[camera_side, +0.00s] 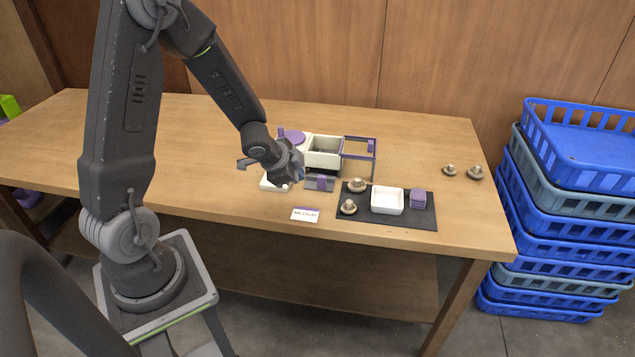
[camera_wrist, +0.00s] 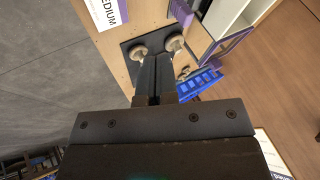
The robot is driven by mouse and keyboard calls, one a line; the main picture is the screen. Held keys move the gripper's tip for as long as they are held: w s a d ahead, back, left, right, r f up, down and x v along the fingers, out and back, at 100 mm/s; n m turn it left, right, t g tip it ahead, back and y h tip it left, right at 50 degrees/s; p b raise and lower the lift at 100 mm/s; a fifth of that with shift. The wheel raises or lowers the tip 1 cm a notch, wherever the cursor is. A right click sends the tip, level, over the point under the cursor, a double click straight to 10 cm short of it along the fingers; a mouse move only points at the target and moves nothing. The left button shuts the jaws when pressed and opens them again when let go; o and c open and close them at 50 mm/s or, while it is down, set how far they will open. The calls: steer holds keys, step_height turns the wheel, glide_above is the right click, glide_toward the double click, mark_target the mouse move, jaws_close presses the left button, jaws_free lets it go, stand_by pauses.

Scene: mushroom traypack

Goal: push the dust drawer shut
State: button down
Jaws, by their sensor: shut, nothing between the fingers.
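The dust drawer (camera_side: 311,183) is a grey tray with a purple handle (camera_side: 322,182). It sticks out at the front of the white machine (camera_side: 323,158), below its open-topped box. My gripper (camera_side: 299,179) is shut and empty, just left of the drawer in the side view and partly in front of the machine. Whether it touches the drawer cannot be told. In the wrist view my shut fingers (camera_wrist: 158,62) point toward the dark mat, with purple and grey parts of the machine (camera_wrist: 182,12) just beyond them to the upper right.
A dark mat (camera_side: 388,222) holds two mushrooms (camera_side: 357,185), a white tray (camera_side: 387,211) and a purple stack (camera_side: 418,198). A label card (camera_side: 305,214) lies near the table's front edge. A purple frame (camera_side: 374,160) stands right of the machine. Two mushrooms (camera_side: 475,173) lie farther right.

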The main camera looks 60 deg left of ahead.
mark_target(320, 177)
steer(key=shift+m+h, duration=0.3)
steer(key=shift+m, duration=0.2)
steer(key=x, duration=0.6)
steer(key=d+x, duration=0.1)
steer(key=x, duration=0.1)
steer(key=shift+f, duration=0.5)
steer(key=w+a, duration=0.1)
steer(key=w, duration=0.1)
steer(key=shift+w+a+f, duration=0.25)
steer(key=shift+a, duration=0.15)
steer(key=shift+w+a, duration=0.4)
steer(key=shift+a, duration=0.1)
steer(key=shift+w+a, duration=0.85)
steer(key=shift+w, duration=0.1)
steer(key=shift+w+a, duration=0.35)
steer(key=shift+a, duration=0.1)
